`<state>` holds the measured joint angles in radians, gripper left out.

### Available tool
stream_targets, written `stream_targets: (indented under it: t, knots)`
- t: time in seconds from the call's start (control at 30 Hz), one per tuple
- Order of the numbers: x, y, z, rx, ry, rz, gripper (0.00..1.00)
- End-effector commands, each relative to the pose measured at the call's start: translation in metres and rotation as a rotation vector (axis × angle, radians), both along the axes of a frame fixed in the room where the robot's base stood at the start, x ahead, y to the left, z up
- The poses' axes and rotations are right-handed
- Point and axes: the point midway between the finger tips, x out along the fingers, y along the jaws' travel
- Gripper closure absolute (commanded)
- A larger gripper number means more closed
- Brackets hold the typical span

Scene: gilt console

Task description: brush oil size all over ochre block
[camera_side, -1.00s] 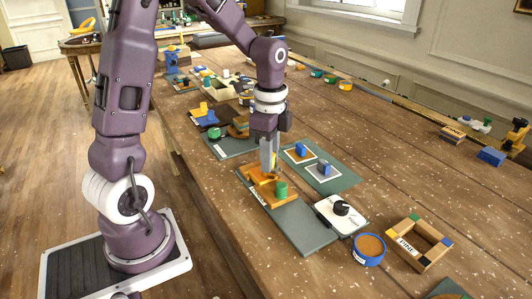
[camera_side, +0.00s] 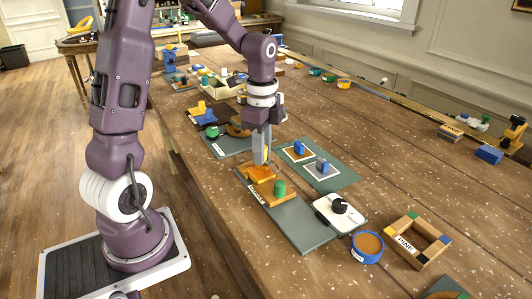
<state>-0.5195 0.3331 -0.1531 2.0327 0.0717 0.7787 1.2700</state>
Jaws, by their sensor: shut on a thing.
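My gripper (camera_side: 261,162) points down with its fingers together over the orange-ochre block (camera_side: 262,174). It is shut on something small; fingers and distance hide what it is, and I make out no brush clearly. A green cylinder (camera_side: 279,189) stands on the right of that base. I cannot tell whether the fingertips or the held thing touch the block. Any oil coating on it is too small to see.
A white box with a black knob (camera_side: 340,213), a blue tin with brown contents (camera_side: 367,247) and a wooden frame (camera_side: 415,240) stand to the right. Behind is a green mat with two blue-handled pieces (camera_side: 322,169). Dark mats with coloured pieces (camera_side: 212,132) lie left.

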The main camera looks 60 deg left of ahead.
Motion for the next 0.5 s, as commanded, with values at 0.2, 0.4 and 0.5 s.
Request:
stream_targets:
  t: [0.2,0.4,0.5]
  knots:
    - [0.000,0.014,0.000,0.000,0.000,0.002,1.00]
    - [0.000,0.026,0.000,0.000,0.001,0.003,1.00]
    - [0.000,0.020,0.000,-0.001,0.001,-0.002,1.00]
